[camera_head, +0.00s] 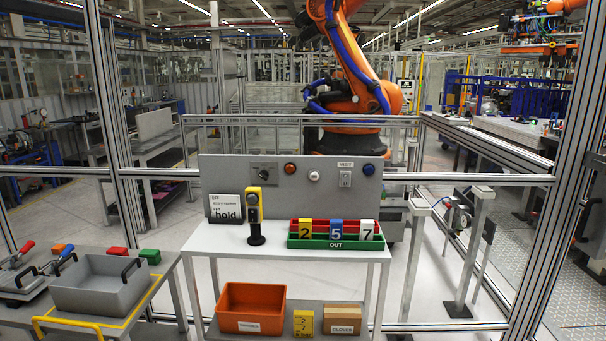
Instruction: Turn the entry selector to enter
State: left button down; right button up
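A grey control panel (225,180) stands upright at the back of a white table (290,243). A small dark rotary knob (264,172) sits on a plate at the panel's upper middle left; it looks like the entry selector. Its labels and exact pointing direction are too small to read. An orange-red round lamp or button (290,168), a white one (314,176) and a blue one (368,169) are to its right. A small labelled switch plate (345,179) sits between the white and blue ones. Neither of my grippers is in view.
A green tray (305,243) holds tags 2, 5 and 7. An orange bin (250,307) is below. Metal fence posts (118,120) flank the table; an orange robot arm (355,80) is behind.

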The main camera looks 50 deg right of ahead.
aim_at(264, 174)
jog(key=z, duration=1.25)
jog(key=i, duration=0.05)
